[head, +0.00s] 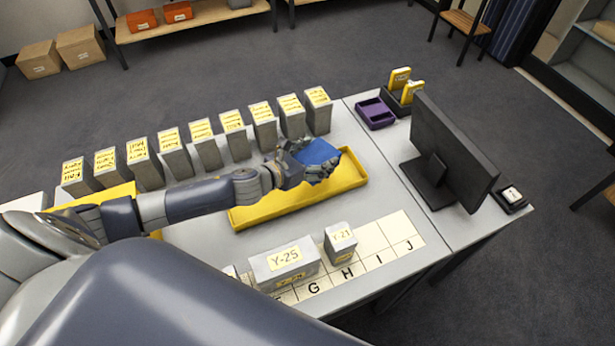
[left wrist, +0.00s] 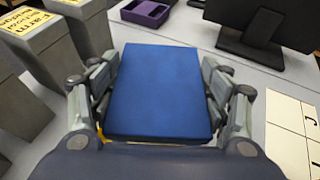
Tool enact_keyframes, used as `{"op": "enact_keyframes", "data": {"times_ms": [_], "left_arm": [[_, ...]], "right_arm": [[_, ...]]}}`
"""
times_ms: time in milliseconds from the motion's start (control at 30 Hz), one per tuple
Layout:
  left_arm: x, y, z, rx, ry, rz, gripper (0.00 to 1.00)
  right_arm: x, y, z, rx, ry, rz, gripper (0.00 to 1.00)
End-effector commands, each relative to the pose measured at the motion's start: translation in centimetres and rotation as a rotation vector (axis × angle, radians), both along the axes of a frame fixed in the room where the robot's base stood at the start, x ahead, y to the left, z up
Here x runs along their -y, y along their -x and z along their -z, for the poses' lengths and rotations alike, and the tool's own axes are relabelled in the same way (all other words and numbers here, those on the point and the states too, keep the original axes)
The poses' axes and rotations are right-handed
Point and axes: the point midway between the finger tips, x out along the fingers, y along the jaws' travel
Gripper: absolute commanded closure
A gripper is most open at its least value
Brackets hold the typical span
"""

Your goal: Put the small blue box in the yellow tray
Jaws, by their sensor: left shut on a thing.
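The small blue box (head: 316,152) is held in my left gripper (head: 308,163), above the right part of the yellow tray (head: 262,215). In the left wrist view the blue box (left wrist: 160,92) fills the space between the two fingers of my left gripper (left wrist: 161,95), which is shut on it. The tray lies on the grey table and its inside looks empty where it shows. The box and hand hide part of the tray's far side. I cannot tell the exact height of the box above the tray. My right gripper is not in view.
A row of grey boxes with yellow labels (head: 231,135) stands behind the tray. Grey boxes Y-25 (head: 285,265) and Y-21 (head: 341,243) stand in front on a lettered strip (head: 378,257). A purple tray (head: 375,113) and a monitor (head: 452,150) are at the right.

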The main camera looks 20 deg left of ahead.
Motion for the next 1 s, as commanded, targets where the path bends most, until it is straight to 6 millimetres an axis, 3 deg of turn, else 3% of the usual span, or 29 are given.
{"op": "enact_keyframes", "data": {"times_ms": [100, 500, 900, 933, 1000], "left_arm": [[0.1, 0.0, 2.0, 0.0, 0.003, -0.002, 0.6], [0.1, 0.0, 6.4, 0.003, 0.001, -0.001, 0.6], [0.0, 0.0, 6.9, 0.004, -0.001, 0.0, 0.6], [0.0, 0.0, 6.9, 0.003, -0.001, 0.0, 0.25], [0.0, 0.0, 6.9, 0.002, -0.002, 0.0, 0.21]], "right_arm": [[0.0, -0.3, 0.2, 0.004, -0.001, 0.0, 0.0], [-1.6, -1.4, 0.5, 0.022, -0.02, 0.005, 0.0], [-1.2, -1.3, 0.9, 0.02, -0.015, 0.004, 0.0], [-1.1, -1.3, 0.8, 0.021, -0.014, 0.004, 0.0], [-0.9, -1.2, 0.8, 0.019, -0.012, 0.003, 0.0]]}}
